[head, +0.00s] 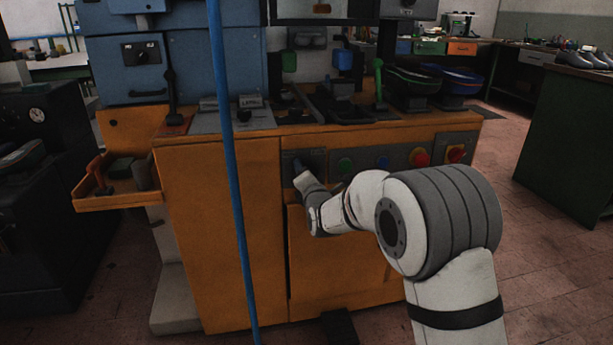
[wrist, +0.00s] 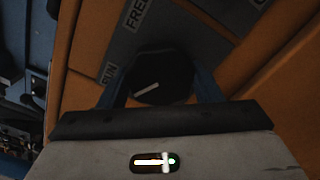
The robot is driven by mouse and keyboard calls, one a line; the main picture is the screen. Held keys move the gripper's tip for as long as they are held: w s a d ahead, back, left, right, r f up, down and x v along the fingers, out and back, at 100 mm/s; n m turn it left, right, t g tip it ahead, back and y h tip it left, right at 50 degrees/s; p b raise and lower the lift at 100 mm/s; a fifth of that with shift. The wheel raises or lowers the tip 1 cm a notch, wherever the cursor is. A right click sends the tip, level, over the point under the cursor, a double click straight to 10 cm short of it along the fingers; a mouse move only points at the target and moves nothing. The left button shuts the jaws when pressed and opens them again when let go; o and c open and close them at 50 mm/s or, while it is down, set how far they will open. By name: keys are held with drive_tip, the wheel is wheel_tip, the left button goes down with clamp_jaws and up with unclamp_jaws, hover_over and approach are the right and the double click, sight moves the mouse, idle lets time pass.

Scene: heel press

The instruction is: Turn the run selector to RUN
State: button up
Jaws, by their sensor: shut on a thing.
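The run selector (wrist: 165,72) is a dark round knob on a grey panel strip in the wrist view. Its white pointer line slants to the left and slightly down, on the side of the RUN label (wrist: 108,72). The FREE label (wrist: 138,14) is above it. My gripper (wrist: 162,88) has its two blue fingers on either side of the knob, shut on it. In the head view, my gripper (head: 298,168) is at the left end of the front control panel and hides the selector.
Right of my gripper on the panel (head: 310,165) are a green button (head: 346,165), a blue button (head: 382,162), a red button (head: 419,157) and a red-and-yellow switch (head: 455,153). A blue upright pole (head: 228,150) stands left of my arm. An orange tray (head: 115,202) juts out left.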

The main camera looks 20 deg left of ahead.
drive_tip(key=o, duration=1)
drive_tip(key=shift+c, duration=0.2)
drive_tip(key=p+v, duration=0.1)
drive_tip(key=v, duration=0.6)
drive_tip(key=shift+s+p, duration=0.35)
drive_tip(key=shift+d, duration=0.15)
